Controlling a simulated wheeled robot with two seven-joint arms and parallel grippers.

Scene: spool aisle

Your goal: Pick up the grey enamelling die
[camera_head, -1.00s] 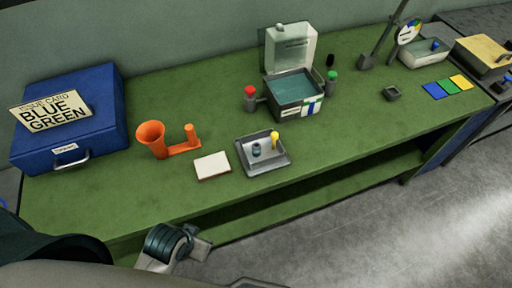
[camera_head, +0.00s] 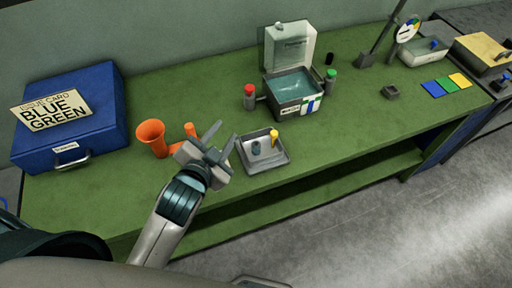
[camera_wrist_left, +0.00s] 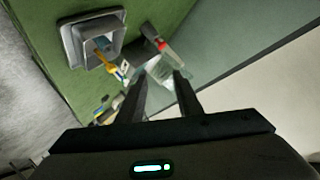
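A small grey-blue cylinder (camera_head: 256,148), which looks like the grey die, stands in a shallow grey tray (camera_head: 284,161) near the bench's front edge. A yellow-topped piece (camera_head: 274,136) is beside it. My left gripper (camera_head: 221,138) is open and empty, above the bench just left of the tray. In the left wrist view, the open fingers (camera_wrist_left: 160,90) show with nothing between them. The tray (camera_wrist_left: 69,42), the grey-blue piece (camera_wrist_left: 103,43) and the yellow one (camera_wrist_left: 122,69) lie at upper left there. My right gripper is not in view.
An orange funnel stand (camera_head: 151,136) is just left of my gripper. A blue case (camera_head: 100,103) stands further left. Behind the tray is an open-lidded bath box (camera_head: 293,106) with red-topped (camera_head: 250,96) and green-topped (camera_head: 331,82) pieces beside it. Green bench right of the tray is clear.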

